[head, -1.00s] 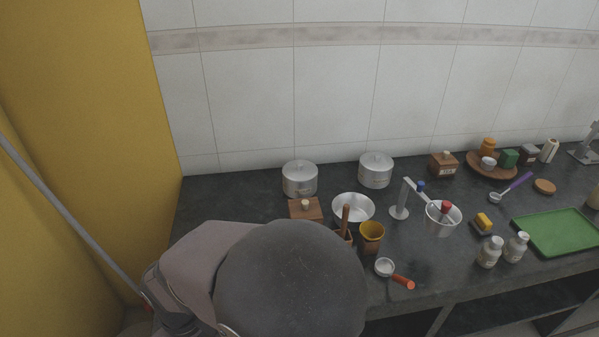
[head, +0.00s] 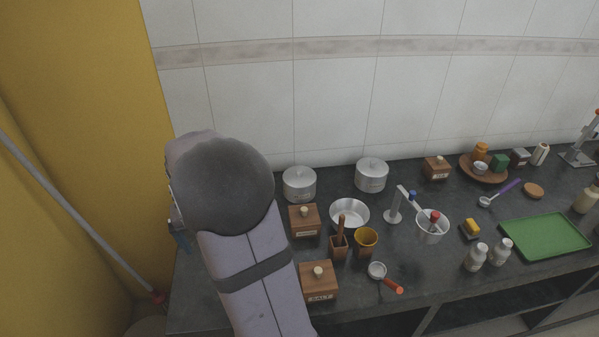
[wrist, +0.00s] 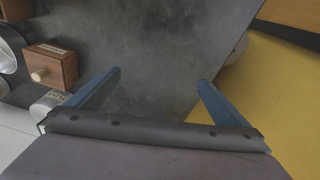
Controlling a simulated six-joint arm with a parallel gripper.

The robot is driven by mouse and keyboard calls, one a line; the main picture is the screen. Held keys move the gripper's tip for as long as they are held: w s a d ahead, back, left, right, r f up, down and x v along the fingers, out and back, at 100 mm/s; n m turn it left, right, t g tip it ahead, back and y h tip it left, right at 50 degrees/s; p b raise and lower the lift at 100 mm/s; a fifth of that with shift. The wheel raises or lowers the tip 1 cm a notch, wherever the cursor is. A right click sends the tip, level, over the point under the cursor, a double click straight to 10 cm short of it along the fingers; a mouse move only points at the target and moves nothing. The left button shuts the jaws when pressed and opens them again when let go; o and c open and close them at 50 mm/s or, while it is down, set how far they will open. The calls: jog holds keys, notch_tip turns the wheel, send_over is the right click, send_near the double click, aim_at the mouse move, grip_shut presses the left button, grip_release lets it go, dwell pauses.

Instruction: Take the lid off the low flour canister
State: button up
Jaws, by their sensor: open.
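Two steel canisters with lids stand at the back of the counter by the tiled wall in the head view. The left one (head: 300,186) and the right one (head: 371,177) look similarly low, and their labels are too small to read. Part of a steel canister (wrist: 48,103) shows at the left edge of the wrist view, partly hidden by my gripper, with an unreadable label. My gripper (wrist: 160,77) is open and empty over bare dark counter, its blue fingers wide apart. In the head view it is mostly hidden by my arm, left of the canisters.
A wooden box (head: 304,221) stands in front of the left canister, and a salt box (head: 319,283) nearer the front. A yellow wall (head: 85,120) bounds the left. Bare counter (wrist: 150,40) lies below my gripper.

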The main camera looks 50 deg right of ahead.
jog(key=w+d+r+m+h+p, duration=0.1)
jog(key=d+m, duration=0.2)
jog(key=d, duration=0.6)
jog(key=w+d+r+m+h+p, duration=0.1)
jog(key=w+d+r+m+p, duration=0.1)
jog(key=d, duration=0.7)
jog(key=m+h+p, duration=0.1)
jog(key=m, duration=0.3)
send_over(298, 172)
jog(key=s+a, duration=0.1)
jog(key=a, duration=0.2)
jog(key=shift+d+r, duration=0.2)
jog(key=shift+r, duration=0.1)
jog(key=shift+p+x, duration=1.85)
jog(key=shift+x, duration=1.75)
jog(key=shift+w+d, duration=0.1)
jog(key=shift+w, duration=0.05)
jog(key=c, duration=1)
